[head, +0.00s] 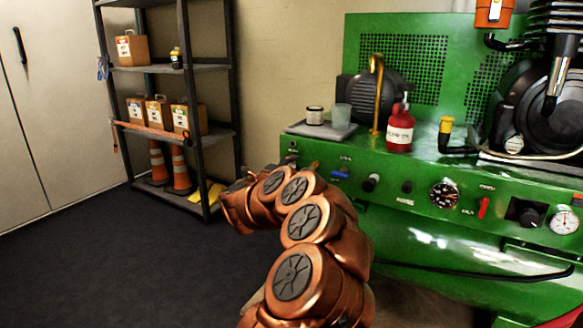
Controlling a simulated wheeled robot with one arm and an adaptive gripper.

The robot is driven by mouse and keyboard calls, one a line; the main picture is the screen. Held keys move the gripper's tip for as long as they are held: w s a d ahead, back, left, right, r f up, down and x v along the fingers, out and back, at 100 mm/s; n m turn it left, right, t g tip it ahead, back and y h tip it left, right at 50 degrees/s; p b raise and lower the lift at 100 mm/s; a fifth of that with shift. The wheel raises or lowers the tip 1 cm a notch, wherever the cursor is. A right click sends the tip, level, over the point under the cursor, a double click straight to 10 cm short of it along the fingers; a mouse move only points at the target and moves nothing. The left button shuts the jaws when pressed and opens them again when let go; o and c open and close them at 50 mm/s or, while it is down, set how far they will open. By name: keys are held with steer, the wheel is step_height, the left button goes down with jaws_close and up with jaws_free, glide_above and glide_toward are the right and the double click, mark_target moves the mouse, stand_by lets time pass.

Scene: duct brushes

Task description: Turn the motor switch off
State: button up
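A green machine has a sloped control panel (425,199) across its front. On the panel are a blue switch (340,174), a black knob (371,183), a small dark switch (407,187), a red switch (484,207) and a larger black knob (528,213). Their labels are too small to read, so I cannot tell which is the motor switch or its setting. My copper arm rises from the bottom middle and bends left in front of the panel's left end. My gripper is mostly hidden by the arm's links, and its fingers cannot be made out.
A tray (341,132) with a jar and a cup, a red bottle (399,132) and a brass pipe (376,92) stand on the machine. A metal shelf (198,68) with boxes and cones stands at left. The dark floor (130,265) at left is clear.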

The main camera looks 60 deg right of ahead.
steer(key=a, duration=1.2)
steer(key=shift+s, duration=0.25)
steer(key=shift+r, duration=0.1)
